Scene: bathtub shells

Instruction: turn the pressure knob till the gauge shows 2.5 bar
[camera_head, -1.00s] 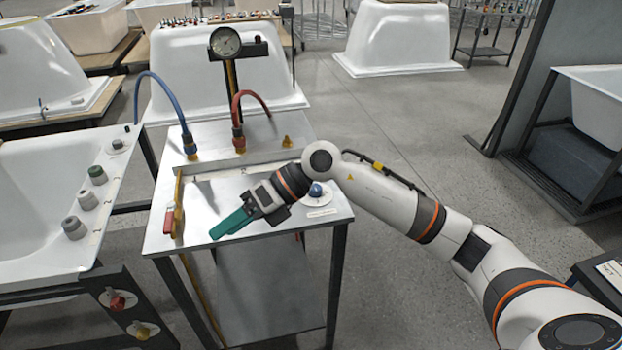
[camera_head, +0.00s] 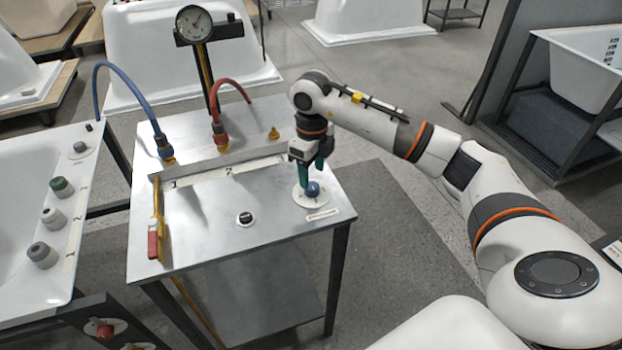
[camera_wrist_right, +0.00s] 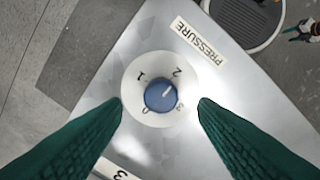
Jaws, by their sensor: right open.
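The blue pressure knob (camera_head: 313,188) sits on a white round dial plate (camera_head: 299,196) at the right front of the metal table. In the right wrist view the knob (camera_wrist_right: 160,95) is centred on its numbered dial. Its light mark points to the upper right, seemingly between 2 and 3. My right gripper (camera_head: 313,182) points down at the knob. Its green fingers are open, one on each side (camera_wrist_right: 160,102) of the knob, with visible gaps. The round gauge (camera_head: 194,23) stands on a post at the back; its reading is too small to tell. My left gripper is out of view.
A blue hose (camera_head: 128,85) and a red hose (camera_head: 219,95) rise at the table's back. A small black fitting (camera_head: 245,218) sits mid-table. A white bathtub (camera_head: 25,190) stands left.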

